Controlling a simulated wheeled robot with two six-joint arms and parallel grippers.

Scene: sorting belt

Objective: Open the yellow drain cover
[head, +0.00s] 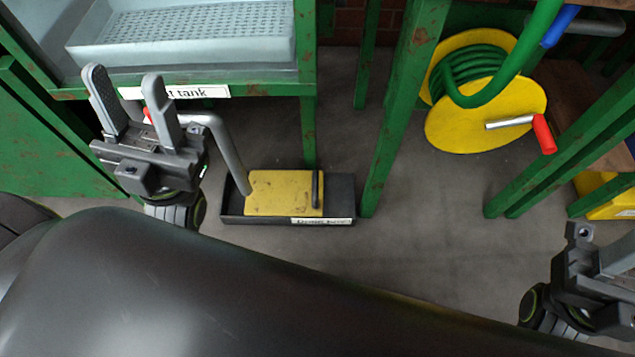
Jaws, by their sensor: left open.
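The yellow drain cover (275,193) is a flat, scuffed plate with a dark upright handle (316,189) near its right end. It lies over the left and middle part of a low dark drain box (342,200) on the floor; the box's right end is uncovered. A label (321,221) is on the box's front. My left gripper (127,97) is open and empty, up and to the left of the cover, clear of it. My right gripper (610,260) is at the lower right edge, partly cut off, far from the cover; its fingers are not clearly visible.
A grey pipe (227,150) runs down to the cover's left end. A tank (185,40) in a green frame (308,130) stands behind. A green post (400,110) rises right of the box. A yellow hose reel (465,125) hangs at upper right. The middle floor is clear.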

